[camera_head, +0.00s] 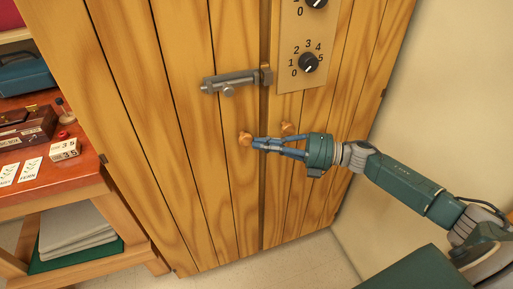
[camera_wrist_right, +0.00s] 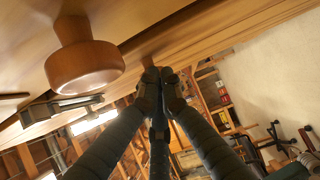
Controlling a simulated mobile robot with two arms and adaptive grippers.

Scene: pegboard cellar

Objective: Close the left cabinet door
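The left cabinet door (camera_head: 195,150) is brown planked wood and stands about flush with the right cabinet door (camera_head: 330,110). A narrow dark seam runs between them; I cannot tell whether a small gap is left. The left door's round wooden knob (camera_head: 245,138) shows at the door's free edge. It looms large at the upper left of the right wrist view (camera_wrist_right: 85,66). My right gripper (camera_head: 256,143) is beside this knob, fingertips together, with the knob outside the fingers. The fingertips (camera_wrist_right: 161,84) look close to the wood. My left gripper is not in view.
A grey sliding bolt (camera_head: 232,81) sits on the left door above the knob. The right door carries its own knob (camera_head: 288,127) and a dial panel (camera_head: 307,62). A red-topped workbench (camera_head: 75,145) with small items stands at left. Pale wall is at right.

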